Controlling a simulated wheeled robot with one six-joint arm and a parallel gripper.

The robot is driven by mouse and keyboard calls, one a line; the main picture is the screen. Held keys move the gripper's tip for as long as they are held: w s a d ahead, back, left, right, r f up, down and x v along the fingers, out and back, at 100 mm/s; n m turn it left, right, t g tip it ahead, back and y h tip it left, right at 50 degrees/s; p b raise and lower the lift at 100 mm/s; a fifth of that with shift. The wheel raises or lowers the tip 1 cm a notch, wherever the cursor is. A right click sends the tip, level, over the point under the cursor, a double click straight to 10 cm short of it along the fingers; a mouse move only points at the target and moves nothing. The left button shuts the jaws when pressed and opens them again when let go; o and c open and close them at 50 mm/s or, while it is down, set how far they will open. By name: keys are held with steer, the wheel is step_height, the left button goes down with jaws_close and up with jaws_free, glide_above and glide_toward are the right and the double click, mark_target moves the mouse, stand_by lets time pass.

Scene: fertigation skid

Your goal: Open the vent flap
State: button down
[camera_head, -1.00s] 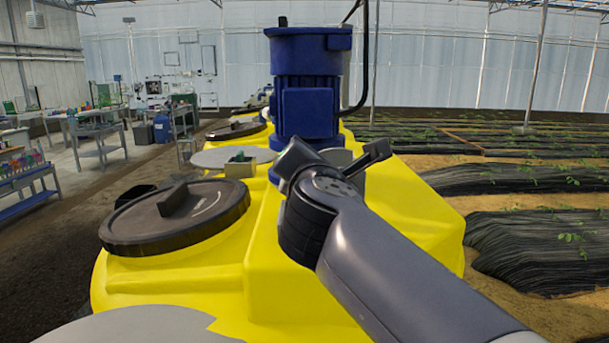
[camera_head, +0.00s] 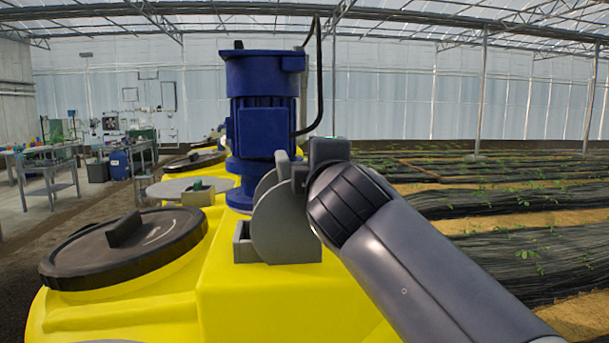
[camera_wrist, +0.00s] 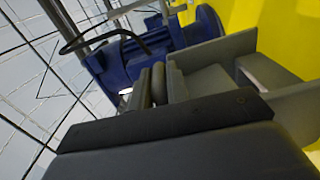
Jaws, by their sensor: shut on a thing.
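The vent flap (camera_head: 282,222) is a grey round-edged plate standing steeply tilted at a grey box-shaped vent housing (camera_head: 243,246) on top of the yellow tank. My gripper (camera_head: 292,176) is at the flap's upper right edge, shut on it. My forearm and wrist hide the right part of the flap and housing in the head view. In the wrist view my gripper (camera_wrist: 152,86) has its fingers close together, with grey vent parts (camera_wrist: 220,80) just to the right. The exact contact between the fingers and the flap is hard to make out.
A blue motor (camera_head: 264,120) with a black cable stands right behind the flap. A black round lid (camera_head: 125,247) lies on the yellow tank (camera_head: 290,305) to the left. Another grey disc (camera_head: 186,187) sits farther back. Planting beds lie to the right.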

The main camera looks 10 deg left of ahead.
steer(key=shift+w+d+f+m+b, duration=0.1)
steer(key=shift+d+m+b, duration=0.25)
steer(key=shift+m, duration=0.3)
steer(key=shift+w+d+f+m+b, duration=0.1)
steer(key=shift+d+m, duration=0.3)
steer(key=shift+m, duration=0.25)
steer(key=c, duration=1.4)
jaws_free()
steer(key=shift+f, duration=0.15)
steer(key=shift+s, duration=0.1)
steer(key=b+v, duration=0.3)
steer(key=v, duration=0.7)
steer(key=shift+s, duration=0.35)
steer(key=shift+w, duration=0.1)
steer(key=p+x, duration=0.3)
steer(key=x, duration=0.7)
steer(key=shift+w, duration=0.35)
